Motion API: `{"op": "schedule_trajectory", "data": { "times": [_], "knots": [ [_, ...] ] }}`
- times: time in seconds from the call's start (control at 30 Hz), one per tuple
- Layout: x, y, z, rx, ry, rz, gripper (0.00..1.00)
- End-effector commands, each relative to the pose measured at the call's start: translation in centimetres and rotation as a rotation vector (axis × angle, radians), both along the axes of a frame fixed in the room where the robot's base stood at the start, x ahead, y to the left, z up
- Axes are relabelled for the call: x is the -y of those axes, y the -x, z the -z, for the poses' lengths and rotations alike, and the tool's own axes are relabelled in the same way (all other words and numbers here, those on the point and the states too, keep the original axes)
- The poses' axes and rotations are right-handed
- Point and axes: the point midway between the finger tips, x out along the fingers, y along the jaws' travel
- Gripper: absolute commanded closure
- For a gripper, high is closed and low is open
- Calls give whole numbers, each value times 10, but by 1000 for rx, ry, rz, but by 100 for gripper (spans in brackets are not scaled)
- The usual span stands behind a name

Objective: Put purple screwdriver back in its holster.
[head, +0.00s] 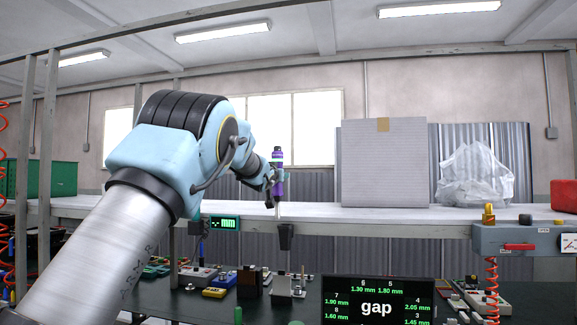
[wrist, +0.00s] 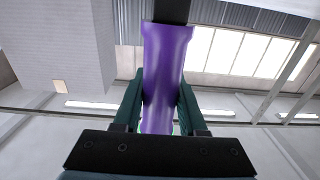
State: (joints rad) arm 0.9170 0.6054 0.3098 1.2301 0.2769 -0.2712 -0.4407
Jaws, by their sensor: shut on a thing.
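The purple screwdriver (head: 279,187) is upright in my gripper (head: 273,178), its shaft pointing down, in front of the shelf. In the wrist view its purple handle (wrist: 166,60) sits between the two dark green fingers of my gripper (wrist: 160,103), which is shut on it. A black holster-like cup (head: 286,238) hangs at the shelf's front edge, below and slightly right of the shaft. The shaft's end appears just above the cup; I cannot tell whether they are in line in depth.
A pale shelf (head: 335,214) runs across, with a large grey box (head: 384,160) and a clear plastic bag (head: 476,178) on it. Below, a dark bench holds several blocks and fixtures and a screen (head: 377,302) reading "gap". A grey tool unit (head: 520,240) hangs at right.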

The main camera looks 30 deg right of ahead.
Motion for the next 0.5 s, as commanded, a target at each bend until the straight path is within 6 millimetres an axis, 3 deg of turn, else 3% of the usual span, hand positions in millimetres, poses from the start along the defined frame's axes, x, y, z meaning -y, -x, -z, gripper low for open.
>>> {"op": "schedule_trajectory", "data": {
  "times": [0.03, 0.2, 0.5],
  "knots": [
    [6, 6, -14, 4, 5, 6, 100],
    [15, 18, -34, 2, 3, 14, 100],
    [17, 21, -39, 1, 2, 15, 100]
  ]
}}
